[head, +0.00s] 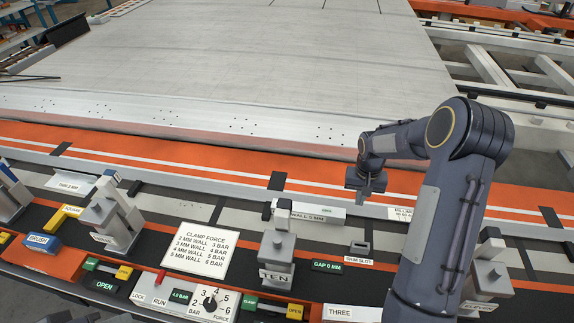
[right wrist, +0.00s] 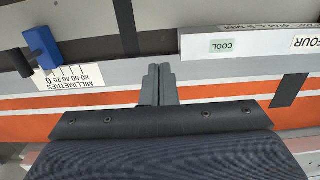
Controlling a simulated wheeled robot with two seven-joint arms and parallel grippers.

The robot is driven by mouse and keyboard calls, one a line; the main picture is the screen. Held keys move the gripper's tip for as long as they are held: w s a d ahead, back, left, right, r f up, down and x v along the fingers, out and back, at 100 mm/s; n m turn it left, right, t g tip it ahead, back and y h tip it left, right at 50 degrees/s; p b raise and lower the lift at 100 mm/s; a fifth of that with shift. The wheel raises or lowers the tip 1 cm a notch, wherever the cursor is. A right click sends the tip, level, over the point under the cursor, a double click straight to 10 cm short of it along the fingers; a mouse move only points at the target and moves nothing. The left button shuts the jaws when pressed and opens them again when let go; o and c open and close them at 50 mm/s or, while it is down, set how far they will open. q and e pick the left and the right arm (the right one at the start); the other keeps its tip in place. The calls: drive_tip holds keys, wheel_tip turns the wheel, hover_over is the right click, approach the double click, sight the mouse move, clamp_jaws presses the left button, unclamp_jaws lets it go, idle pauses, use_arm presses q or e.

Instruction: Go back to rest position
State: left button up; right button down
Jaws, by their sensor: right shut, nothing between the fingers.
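My right arm comes in from the right in the head view, bent at the elbow. Its gripper (head: 366,190) hangs over the orange rail, just right of the block marked WALL 5 MM (head: 308,211). In the right wrist view the gripper's two fingers (right wrist: 158,82) are together with nothing between them. My left gripper is not in view.
A large pale panel (head: 270,60) lies behind the orange rail (head: 130,148). In front are a clamp force card (head: 200,248), a force dial (head: 210,300) and the TEN clamp (head: 277,255). The right wrist view shows a blue slider (right wrist: 42,45) by a millimetre scale (right wrist: 75,78).

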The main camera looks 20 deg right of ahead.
drive_tip(key=s+a+r+n+t+y, duration=0.1)
drive_tip(key=s+a+r+t, duration=0.1)
drive_tip(key=s+a+r, duration=0.55)
drive_tip(key=s+a+r+n+t+y, duration=0.1)
drive_tip(key=s+a+r+t, duration=0.1)
drive_tip(key=s+a+r, duration=0.55)
drive_tip(key=s+a+r+n+y, duration=0.1)
drive_tip(key=s+a, duration=0.1)
drive_tip(key=s, duration=0.2)
drive_tip(key=s+a+r+n+t, duration=0.1)
drive_tip(key=s+r, duration=0.1)
drive_tip(key=s, duration=0.3)
drive_tip(key=shift+s+a+r+t+y+b, duration=0.15)
drive_tip(key=shift+a+r+t+y+b, duration=0.15)
drive_tip(key=shift+a+y, duration=0.1)
